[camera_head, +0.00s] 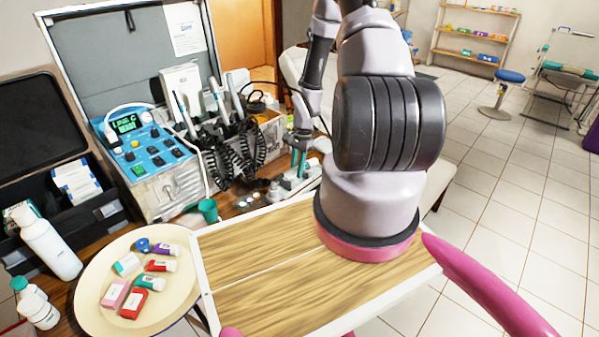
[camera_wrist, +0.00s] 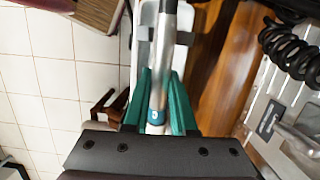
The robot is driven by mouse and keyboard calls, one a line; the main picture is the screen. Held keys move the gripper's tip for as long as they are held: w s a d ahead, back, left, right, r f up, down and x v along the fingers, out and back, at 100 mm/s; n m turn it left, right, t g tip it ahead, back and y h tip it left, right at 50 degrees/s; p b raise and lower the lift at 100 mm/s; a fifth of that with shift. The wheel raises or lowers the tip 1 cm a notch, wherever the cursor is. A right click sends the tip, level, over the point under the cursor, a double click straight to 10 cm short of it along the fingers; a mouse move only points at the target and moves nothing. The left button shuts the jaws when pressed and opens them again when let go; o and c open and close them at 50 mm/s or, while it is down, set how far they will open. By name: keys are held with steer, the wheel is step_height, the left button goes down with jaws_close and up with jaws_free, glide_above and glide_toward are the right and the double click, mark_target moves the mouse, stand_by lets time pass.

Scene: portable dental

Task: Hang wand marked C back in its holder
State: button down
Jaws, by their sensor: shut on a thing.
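My gripper (camera_wrist: 157,105) has green fingers and is shut on a silver-grey wand (camera_wrist: 160,65). The wand runs lengthwise between the fingers and has a blue band (camera_wrist: 155,115) near its lower end. The band's mark is too small to read surely. In the head view, my gripper (camera_head: 299,160) is to the right of the dental unit, above the clutter by the table edge; the held wand is hard to make out there. Other wands (camera_head: 217,98) stand in a dark holder row on the unit, with coiled black cords (camera_head: 222,165) hanging below.
The blue control panel (camera_head: 150,150) has a lit green display. A round cream tray (camera_head: 92,290) with small tubes and a green cup (camera_head: 208,210) stand in front. White bottles (camera_head: 48,245) are at left. In the wrist view, a black coiled cord (camera_wrist: 290,50) is at right.

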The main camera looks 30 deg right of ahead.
steer(key=shift+s+a+v, duration=0.1)
steer(key=shift+a+v, duration=0.1)
steer(key=shift+v, duration=0.8)
steer(key=shift+s+a+v, duration=0.1)
steer(key=shift+a+v, duration=0.1)
steer(key=shift+v, duration=0.8)
steer(key=shift+a+v, duration=0.15)
steer(key=shift+v, duration=0.85)
steer(key=shift+r, duration=0.15)
